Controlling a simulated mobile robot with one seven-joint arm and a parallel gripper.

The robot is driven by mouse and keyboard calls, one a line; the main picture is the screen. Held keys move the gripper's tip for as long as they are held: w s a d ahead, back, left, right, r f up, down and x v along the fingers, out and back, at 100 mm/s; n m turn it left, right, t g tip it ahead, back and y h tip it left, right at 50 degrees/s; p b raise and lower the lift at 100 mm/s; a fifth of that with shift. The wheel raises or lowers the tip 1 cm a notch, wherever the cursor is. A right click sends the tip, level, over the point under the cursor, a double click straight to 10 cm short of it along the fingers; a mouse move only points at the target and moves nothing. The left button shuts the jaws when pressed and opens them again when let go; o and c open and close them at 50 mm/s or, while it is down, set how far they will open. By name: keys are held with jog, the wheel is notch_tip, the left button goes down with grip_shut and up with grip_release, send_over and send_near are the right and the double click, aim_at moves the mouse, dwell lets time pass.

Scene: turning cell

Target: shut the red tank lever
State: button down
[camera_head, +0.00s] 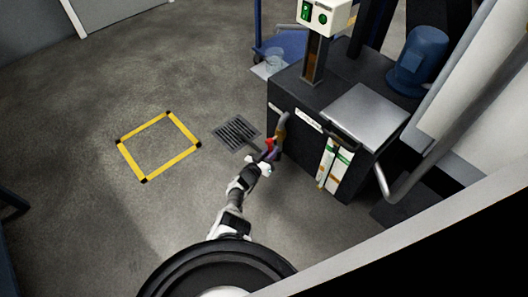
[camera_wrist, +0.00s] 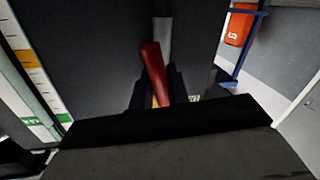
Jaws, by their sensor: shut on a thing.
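The red lever (camera_wrist: 153,66) stands out in front of the dark tank (camera_wrist: 90,45) in the wrist view, tilted slightly, its upper end leaning left. A grey pipe (camera_wrist: 162,30) runs up behind it. My gripper (camera_wrist: 155,92) has its two dark fingers on either side of the lever's lower part and is shut on it. In the head view the red lever (camera_head: 270,143) shows small at the tank's left side, below a bent pipe (camera_head: 281,128), with my gripper (camera_head: 266,155) at it. The lever's lower end is mostly hidden by my fingers and wrist.
The tank (camera_head: 335,125) carries a grey lid, a blue motor (camera_head: 420,55) and a control box (camera_head: 324,14). A floor grate (camera_head: 237,132) lies left of the tank. A yellow-marked square (camera_head: 158,146) is on open floor. A thick grey pipe (camera_head: 440,130) curves at right.

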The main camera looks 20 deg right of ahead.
jog(key=n+p, duration=0.1)
jog(key=s+r+n+p, duration=0.1)
jog(key=n, duration=0.1)
jog(key=shift+s+d+g, duration=0.2)
jog(key=shift+g, duration=0.1)
jog(key=shift+s+d+r+n+g+p, duration=0.15)
jog(key=shift+s+r+n+g+p, duration=0.5)
jog(key=shift+n, duration=1)
jog(key=shift+s+d+r+n+g+p, duration=0.1)
jog(key=shift+r+n+g+p, duration=0.45)
jog(key=shift+n+p, duration=0.95)
jog(key=shift+s+d+r+n+g+p, duration=0.15)
jog(key=shift+s+r+n+g+p, duration=0.2)
jog(key=shift+r+n+p, duration=0.95)
jog(key=shift+f+n+b, duration=0.4)
jog(key=shift+n, duration=0.15)
jog(key=c, duration=1.4)
grip_release()
jog(key=shift+a, duration=0.1)
